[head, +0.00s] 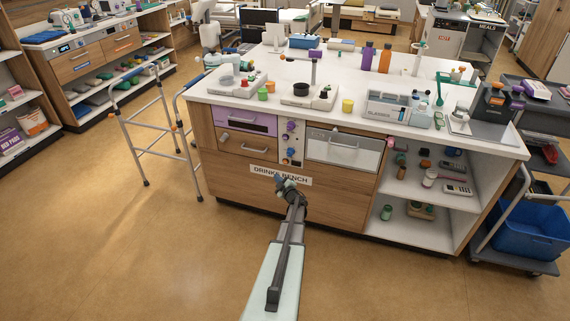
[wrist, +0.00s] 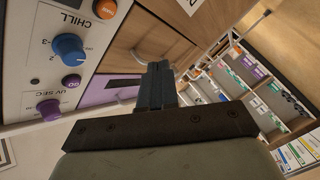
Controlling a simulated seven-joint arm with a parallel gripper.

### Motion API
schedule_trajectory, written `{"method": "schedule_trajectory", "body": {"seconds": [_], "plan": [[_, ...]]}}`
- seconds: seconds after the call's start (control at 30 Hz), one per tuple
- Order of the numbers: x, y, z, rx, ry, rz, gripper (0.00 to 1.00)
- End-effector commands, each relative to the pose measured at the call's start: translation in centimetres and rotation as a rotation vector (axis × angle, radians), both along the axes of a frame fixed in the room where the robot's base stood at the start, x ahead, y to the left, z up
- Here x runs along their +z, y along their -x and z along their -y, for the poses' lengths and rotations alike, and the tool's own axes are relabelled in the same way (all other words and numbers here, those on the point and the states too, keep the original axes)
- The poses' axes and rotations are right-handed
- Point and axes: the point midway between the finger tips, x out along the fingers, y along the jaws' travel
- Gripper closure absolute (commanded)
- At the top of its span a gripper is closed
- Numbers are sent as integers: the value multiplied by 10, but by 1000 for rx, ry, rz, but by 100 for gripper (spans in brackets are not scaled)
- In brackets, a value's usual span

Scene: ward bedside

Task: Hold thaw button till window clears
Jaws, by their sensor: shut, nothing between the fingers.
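A pale control panel (head: 291,146) with small knobs and buttons is set in the front of the drinks bench (head: 230,175). In the wrist view the panel (wrist: 25,60) shows a blue CHILL knob (wrist: 69,49), a purple UV SEC knob (wrist: 48,109), a purple button (wrist: 70,82) and an orange button (wrist: 105,9) with unclear lettering. I cannot tell which button is thaw. Right of the panel in the head view is a pale, handled front (head: 343,151), possibly the window. My gripper (head: 287,184) is below the panel, its fingers (wrist: 160,82) shut and empty, apart from the buttons.
A purple drawer (head: 245,121) and a wooden drawer (head: 247,145) with protruding handles lie left of the panel. Open shelves (head: 425,190) are on the right. A walking frame (head: 150,125) stands left of the bench. The floor in front is clear.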

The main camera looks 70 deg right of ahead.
Motion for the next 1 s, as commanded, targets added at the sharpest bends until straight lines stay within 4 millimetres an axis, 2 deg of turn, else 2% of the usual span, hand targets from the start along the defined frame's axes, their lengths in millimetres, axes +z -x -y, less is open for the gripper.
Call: {"method": "schedule_trajectory", "body": {"seconds": [0.27,0.8,1.0], "plan": [[-1,0,15,-1,0,0,100],[-1,0,75,-1,0,-1,100],[-1,0,86,-1,-1,0,100]]}}
